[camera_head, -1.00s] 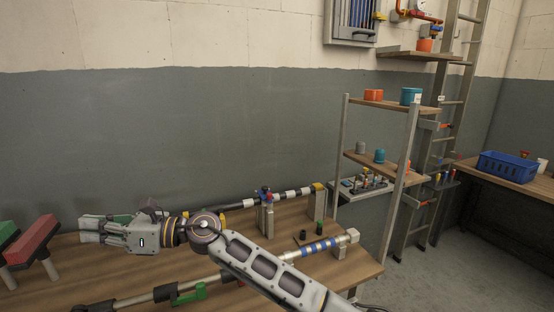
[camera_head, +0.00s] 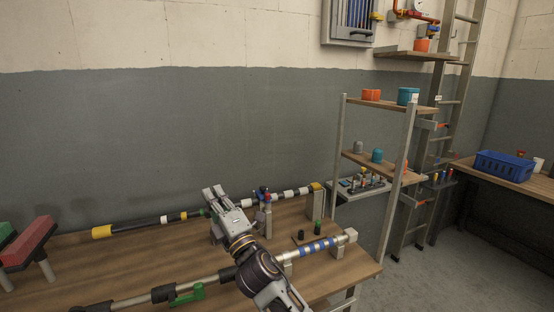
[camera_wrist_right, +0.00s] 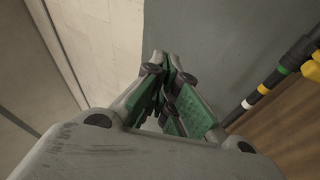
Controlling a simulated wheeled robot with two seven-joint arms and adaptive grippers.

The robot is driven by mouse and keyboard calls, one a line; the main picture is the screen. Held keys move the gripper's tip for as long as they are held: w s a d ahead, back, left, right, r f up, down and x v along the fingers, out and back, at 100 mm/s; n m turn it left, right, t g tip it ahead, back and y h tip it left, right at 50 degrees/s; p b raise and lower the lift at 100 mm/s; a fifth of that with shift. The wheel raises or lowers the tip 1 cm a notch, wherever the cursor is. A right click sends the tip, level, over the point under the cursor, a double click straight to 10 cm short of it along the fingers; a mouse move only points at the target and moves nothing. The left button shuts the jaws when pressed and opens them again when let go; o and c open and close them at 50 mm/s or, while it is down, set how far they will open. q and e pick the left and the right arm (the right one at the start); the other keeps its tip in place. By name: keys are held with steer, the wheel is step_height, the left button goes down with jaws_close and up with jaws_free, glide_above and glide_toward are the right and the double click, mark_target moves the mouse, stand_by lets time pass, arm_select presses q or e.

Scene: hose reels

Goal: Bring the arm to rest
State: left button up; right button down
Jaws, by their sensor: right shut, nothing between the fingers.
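My right arm comes in from the bottom of the head view and reaches over the wooden workbench (camera_head: 130,265). Its gripper (camera_head: 214,190) points away toward the grey wall, beside the far banded pole. In the right wrist view the gripper's green-padded fingers (camera_wrist_right: 167,62) are together with nothing held between them. The far pole (camera_head: 140,226), dark with yellow and white bands, passes close to the gripper, which hides part of it. Whether they touch is unclear. My left gripper is not in view.
A near pole (camera_head: 132,300) with a green lever (camera_head: 188,294) lies along the bench front. Red (camera_head: 32,240) and green blocks stand at the left. A shelf rack (camera_head: 385,166) stands at the right, with a ladder behind it. A blue crate (camera_head: 503,166) sits on another table.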

steer(key=w+d+f+m+g+h, duration=0.1)
steer(key=d+f+m+h, duration=1.1)
steer(key=d+f, duration=0.55)
steer(key=s+d+f+m+g+h, duration=0.2)
steer(key=s+d+f+m+g, duration=0.45)
steer(key=s+d+f, duration=0.4)
steer(key=s+d+f+m+g, duration=0.25)
steer(key=s+d+f, duration=0.25)
steer(key=s, duration=0.4)
steer(key=s+d+f+m+g, duration=0.2)
steer(key=s+d+f+g, duration=0.3)
steer(key=s, duration=0.5)
step_height(320, 180, down, 34)
steer(key=s+d, duration=0.2)
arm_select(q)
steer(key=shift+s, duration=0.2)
arm_select(e)
steer(key=s+d+f, duration=0.3)
steer(key=s+f, duration=0.6)
steer(key=s, duration=0.1)
steer(key=s+d+f+g, duration=0.1)
steer(key=s+d+f, duration=0.2)
steer(key=s+f, duration=0.7)
steer(key=shift+s+f+g+h, duration=0.3)
steer(key=shift+s+h, duration=0.1)
steer(key=shift+s, duration=0.25)
